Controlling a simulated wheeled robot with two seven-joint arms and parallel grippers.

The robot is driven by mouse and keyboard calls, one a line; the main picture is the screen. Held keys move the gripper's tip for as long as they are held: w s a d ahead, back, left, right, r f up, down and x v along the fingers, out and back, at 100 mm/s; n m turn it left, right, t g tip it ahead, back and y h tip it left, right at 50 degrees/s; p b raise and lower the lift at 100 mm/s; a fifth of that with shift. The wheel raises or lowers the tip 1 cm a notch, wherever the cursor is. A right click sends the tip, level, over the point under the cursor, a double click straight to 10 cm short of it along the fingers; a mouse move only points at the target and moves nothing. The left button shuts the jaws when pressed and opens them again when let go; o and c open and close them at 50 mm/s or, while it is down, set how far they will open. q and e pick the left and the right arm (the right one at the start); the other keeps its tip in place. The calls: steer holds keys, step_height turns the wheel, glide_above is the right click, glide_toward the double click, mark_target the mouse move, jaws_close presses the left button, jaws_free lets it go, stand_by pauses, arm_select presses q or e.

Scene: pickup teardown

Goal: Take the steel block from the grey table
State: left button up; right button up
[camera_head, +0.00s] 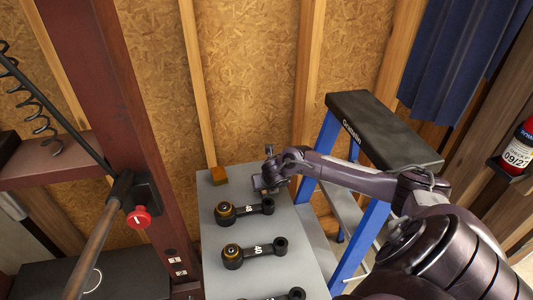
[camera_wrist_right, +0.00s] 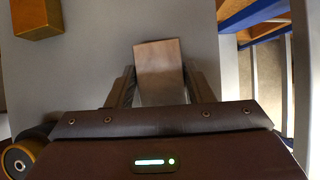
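The steel block (camera_wrist_right: 158,62) is a small box with a brownish reflecting top, at the far end of the grey table (camera_wrist_right: 85,75). In the right wrist view it sits between the two fingers of my right gripper (camera_wrist_right: 160,85), one finger close along each side. I cannot tell whether the fingers touch it. In the head view my right gripper (camera_head: 271,179) reaches in from the right over the table (camera_head: 213,215) and mostly hides the block. My left gripper is not in view.
An orange-brown block (camera_head: 218,175) stands left of the gripper. Several black link arms with round ends, one marked here (camera_head: 245,210), lie nearer on the table. A blue stepladder (camera_head: 375,125) stands close to the right. A red post (camera_head: 120,110) stands left.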

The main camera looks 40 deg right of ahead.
jaws_close()
steer(key=shift+w+r, duration=0.1)
steer(key=shift+r, duration=0.1)
